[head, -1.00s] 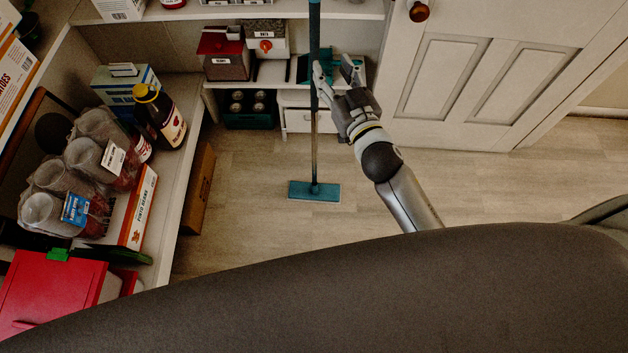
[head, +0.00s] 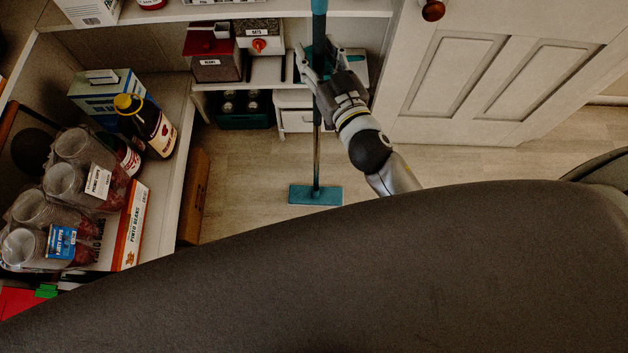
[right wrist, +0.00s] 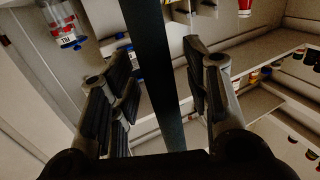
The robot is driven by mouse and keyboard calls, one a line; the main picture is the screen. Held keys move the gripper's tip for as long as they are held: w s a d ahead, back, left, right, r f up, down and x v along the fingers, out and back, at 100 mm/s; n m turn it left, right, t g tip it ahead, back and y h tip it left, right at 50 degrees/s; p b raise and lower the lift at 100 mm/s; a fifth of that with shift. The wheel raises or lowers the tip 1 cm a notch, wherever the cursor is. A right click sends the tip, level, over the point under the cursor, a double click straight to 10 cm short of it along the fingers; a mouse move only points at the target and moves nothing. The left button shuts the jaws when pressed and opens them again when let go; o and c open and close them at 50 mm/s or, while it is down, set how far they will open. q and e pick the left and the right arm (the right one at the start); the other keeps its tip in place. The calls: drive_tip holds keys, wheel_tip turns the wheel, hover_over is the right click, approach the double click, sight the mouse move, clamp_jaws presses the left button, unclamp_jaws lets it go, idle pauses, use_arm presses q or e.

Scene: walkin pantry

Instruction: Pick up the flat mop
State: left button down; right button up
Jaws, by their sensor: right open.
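The flat mop stands upright in the head view, with a long thin handle (head: 317,150) and a flat teal head (head: 315,195) resting on the floor. My right gripper (head: 318,62) is at the upper part of the handle. In the right wrist view, the dark handle (right wrist: 156,75) runs between the two open fingers of the right gripper (right wrist: 160,95), with a gap on each side. In the head view the gripper partly overlaps the handle. My left gripper is not in view.
Shelves at the left hold a dark bottle (head: 147,125), packs of plastic cups (head: 70,180) and boxes. Behind the mop, a low shelf holds canisters (head: 215,55). A white panelled door (head: 490,85) is at the right. The floor (head: 240,180) around the mop head is clear.

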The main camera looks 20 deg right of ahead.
drive_tip(key=shift+s+r, duration=0.1)
drive_tip(key=shift+s, duration=0.15)
drive_tip(key=c, duration=0.9)
drive_tip(key=shift+w+r, duration=0.1)
clamp_jaws()
drive_tip(key=shift+r, duration=0.1)
